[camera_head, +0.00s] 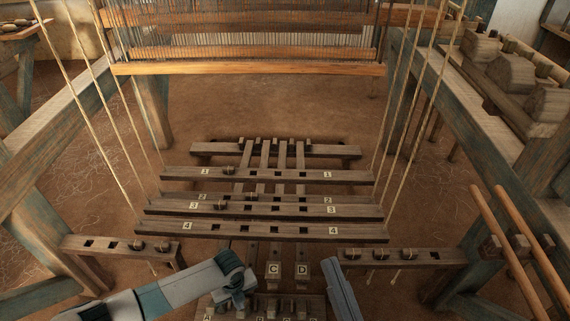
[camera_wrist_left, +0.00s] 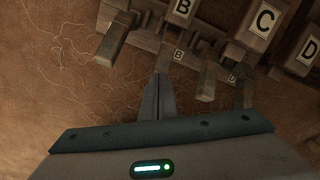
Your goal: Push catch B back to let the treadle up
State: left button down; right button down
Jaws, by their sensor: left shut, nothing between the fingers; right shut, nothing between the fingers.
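In the left wrist view, treadle B (camera_wrist_left: 183,8) lies at the top edge, with treadle C (camera_wrist_left: 265,20) and treadle D (camera_wrist_left: 308,48) to its right. Below them is a catch rail with small B (camera_wrist_left: 178,55) and D labels and several wooden catches. My left gripper (camera_wrist_left: 161,78) is shut and empty, its tips at the catch beside the small B label; I cannot tell whether they touch it. In the head view, my left gripper (camera_head: 237,288) covers treadle B and part of the rail. My right gripper (camera_head: 331,264) is a narrow grey shape right of treadle D.
Numbered wooden bars (camera_head: 260,231) hang on cords just beyond the treadles. Short pegged benches stand at the left (camera_head: 110,247) and right (camera_head: 385,257). Loom posts and beams bound both sides. Bare earth floor lies around the treadles.

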pick_arm(q)
jog(key=shift+s+r+p, duration=0.15)
jog(key=shift+r+p, duration=0.3)
jog(key=shift+r, duration=0.05)
jog(key=shift+s+r+p, duration=0.1)
jog(key=shift+r+p, duration=0.2)
jog(key=shift+p, duration=0.1)
jog(key=shift+r+p, duration=0.35)
jog(key=shift+p, duration=0.05)
jog(key=shift+s+r+p, duration=0.15)
jog(key=shift+r+p, duration=0.1)
jog(key=shift+p, duration=0.05)
jog(key=shift+r+p, duration=0.25)
jog(key=shift+p, duration=0.05)
jog(key=shift+s+r+p, duration=0.15)
jog(key=shift+r+p, duration=0.2)
jog(key=shift+p, duration=0.05)
jog(key=shift+s+r+p, duration=0.1)
jog(key=shift+r+p, duration=0.35)
jog(key=shift+p, duration=0.1)
pick_arm(e)
jog(key=s+d+f+g+h, duration=0.1)
jog(key=f+g, duration=0.5)
jog(key=f, duration=0.3)
jog(key=s+d+f+g+h, duration=0.1)
jog(key=d+f+g+h, duration=0.1)
jog(key=f+g, duration=0.3)
jog(key=shift+d+f+m+g+h, duration=0.3)
jog(key=shift+f+g, duration=0.1)
jog(key=shift+f, duration=1.85)
